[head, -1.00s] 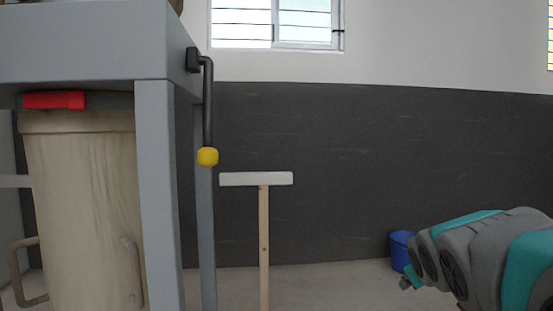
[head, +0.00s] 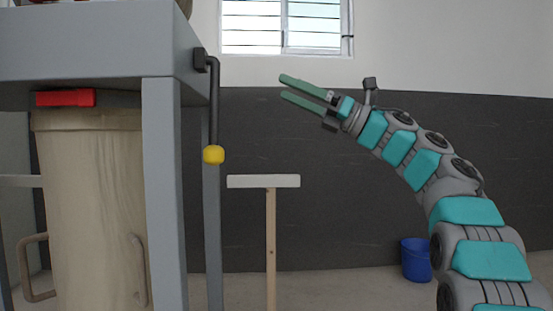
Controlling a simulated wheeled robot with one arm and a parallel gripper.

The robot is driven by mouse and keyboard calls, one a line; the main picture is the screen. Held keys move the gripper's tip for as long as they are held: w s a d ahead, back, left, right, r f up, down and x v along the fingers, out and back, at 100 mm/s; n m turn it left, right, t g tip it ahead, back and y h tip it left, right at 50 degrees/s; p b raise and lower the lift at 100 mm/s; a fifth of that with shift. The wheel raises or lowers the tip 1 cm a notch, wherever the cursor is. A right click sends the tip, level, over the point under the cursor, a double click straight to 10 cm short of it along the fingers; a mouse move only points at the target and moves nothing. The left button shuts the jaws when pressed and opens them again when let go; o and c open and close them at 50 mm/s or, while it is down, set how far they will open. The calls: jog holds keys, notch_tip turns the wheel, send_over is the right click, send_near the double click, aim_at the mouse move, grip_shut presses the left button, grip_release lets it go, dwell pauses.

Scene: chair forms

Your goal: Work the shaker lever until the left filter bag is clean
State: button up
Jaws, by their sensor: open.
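The shaker lever (head: 214,105) is a dark crank on the right side of the grey frame (head: 160,180). It hangs straight down and ends in a yellow knob (head: 214,154). My gripper (head: 285,88) is open and empty, with two green fingers pointing left. It is to the right of the lever and above the knob, apart from both. A beige container (head: 90,200) with side handles hangs under the frame, below a red clamp (head: 65,98). The filter bags are at most a cut-off sliver above the frame, so their state cannot be told.
A T-shaped wooden tool with a white head (head: 263,181) stands right of the frame, below my gripper. A blue bucket (head: 416,260) is on the floor by the dark wall. The space between my gripper and the lever looks clear.

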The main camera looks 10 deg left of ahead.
aim_at(214, 155)
jog(key=s+a+f+n+g+h, duration=0.1)
jog(key=s+f+n+g+h, duration=0.15)
jog(key=f, duration=0.35)
jog(key=s+a+f+n+g+h, duration=0.2)
jog(key=f+n+h, duration=0.15)
jog(key=f, duration=0.35)
jog(key=shift+n+y, duration=0.3)
jog(key=shift+n, duration=0.1)
jog(key=b+x, duration=0.1)
jog(key=x, duration=1)
jog(key=shift+s+a+r, duration=0.15)
jog(key=shift+s+a, duration=0.1)
jog(key=shift+a, duration=0.05)
jog(key=c, duration=0.9)
jog(key=o, duration=0.6)
